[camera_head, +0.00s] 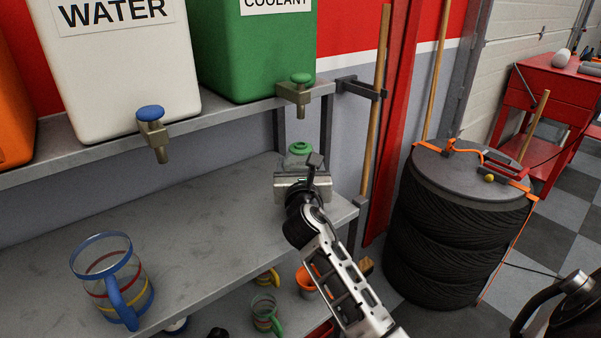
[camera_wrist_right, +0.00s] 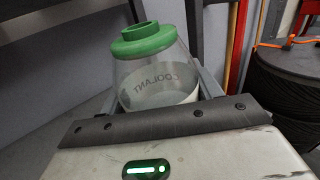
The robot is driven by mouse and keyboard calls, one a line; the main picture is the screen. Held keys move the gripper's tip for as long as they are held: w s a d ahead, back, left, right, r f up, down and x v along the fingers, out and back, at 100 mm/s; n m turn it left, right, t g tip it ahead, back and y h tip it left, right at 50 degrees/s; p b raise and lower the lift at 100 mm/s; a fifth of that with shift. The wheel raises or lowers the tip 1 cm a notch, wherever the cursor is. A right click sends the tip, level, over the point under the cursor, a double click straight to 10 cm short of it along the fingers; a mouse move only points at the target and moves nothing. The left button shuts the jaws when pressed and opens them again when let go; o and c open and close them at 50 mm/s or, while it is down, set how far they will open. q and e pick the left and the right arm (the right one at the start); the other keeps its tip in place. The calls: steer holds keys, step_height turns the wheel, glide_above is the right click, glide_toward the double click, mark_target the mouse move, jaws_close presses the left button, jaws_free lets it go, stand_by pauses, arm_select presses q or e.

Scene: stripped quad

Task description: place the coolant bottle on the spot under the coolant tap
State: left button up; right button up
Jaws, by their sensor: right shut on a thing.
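The coolant bottle (camera_head: 300,148) is clear with a green collar, and most of it is hidden behind my right gripper (camera_head: 301,168) in the head view. In the right wrist view the bottle (camera_wrist_right: 155,75) looks upright, its COOLANT label showing between the fingers. My right gripper is shut on it. The bottle appears below the brass coolant tap (camera_head: 298,92) with the green knob, near the right end of the lower shelf (camera_head: 150,205). The spot under the tap is not visible. I cannot tell whether the bottle's base touches the shelf. My left gripper is not in view.
The green coolant tank (camera_head: 250,55) and white water tank (camera_head: 120,75) stand on the upper shelf. The water tap (camera_head: 152,130) hangs over its edge. A striped mug (camera_head: 112,280) stands front left on the lower shelf. Stacked tyres (camera_head: 450,230) stand to the right.

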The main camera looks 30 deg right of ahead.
steer(key=shift+f, duration=0.55)
steer(key=o, duration=1.5)
